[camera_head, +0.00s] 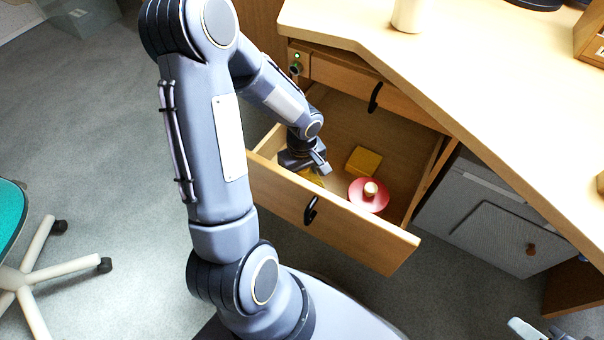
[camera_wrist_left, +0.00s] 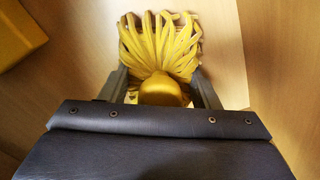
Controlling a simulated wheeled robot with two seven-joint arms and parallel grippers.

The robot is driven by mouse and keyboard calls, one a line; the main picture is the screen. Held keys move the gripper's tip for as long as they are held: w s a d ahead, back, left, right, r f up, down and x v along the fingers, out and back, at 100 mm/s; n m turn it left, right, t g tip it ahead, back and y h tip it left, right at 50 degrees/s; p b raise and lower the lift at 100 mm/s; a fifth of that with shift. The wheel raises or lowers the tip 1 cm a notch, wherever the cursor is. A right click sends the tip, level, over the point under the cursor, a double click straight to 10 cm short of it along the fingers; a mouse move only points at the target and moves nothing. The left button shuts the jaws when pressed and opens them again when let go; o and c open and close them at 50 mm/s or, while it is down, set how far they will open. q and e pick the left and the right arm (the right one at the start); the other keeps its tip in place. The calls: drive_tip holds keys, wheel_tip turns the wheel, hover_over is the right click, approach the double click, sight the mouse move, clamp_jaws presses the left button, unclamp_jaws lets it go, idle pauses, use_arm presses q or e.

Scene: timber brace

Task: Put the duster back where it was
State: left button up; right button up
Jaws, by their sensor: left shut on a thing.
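The yellow duster (camera_wrist_left: 160,45) has a fringe of thick strands and a rounded yellow handle end. It lies between the fingers of my left gripper (camera_wrist_left: 162,92) in the left wrist view, and the gripper is shut on its handle end. In the head view my left gripper (camera_head: 318,166) is inside the open drawer (camera_head: 330,215), near its left front corner. Only a little of the duster (camera_head: 313,179) shows there, below the fingers. I cannot tell whether it touches the drawer floor. A pale part at the bottom right edge may be my right gripper (camera_head: 522,328), mostly cut off.
In the drawer, a yellow block (camera_head: 363,161) and a red disc with a pale knob (camera_head: 368,194) lie right of my gripper. The desk top (camera_head: 460,80) overhangs the drawer's back. A grey cabinet (camera_head: 480,215) stands right; a teal chair (camera_head: 10,220) stands left.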

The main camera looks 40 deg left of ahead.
use_arm(q)
drive_tip(key=shift+f, duration=0.15)
drive_tip(key=o, duration=1)
drive_tip(key=shift+o, duration=0.2)
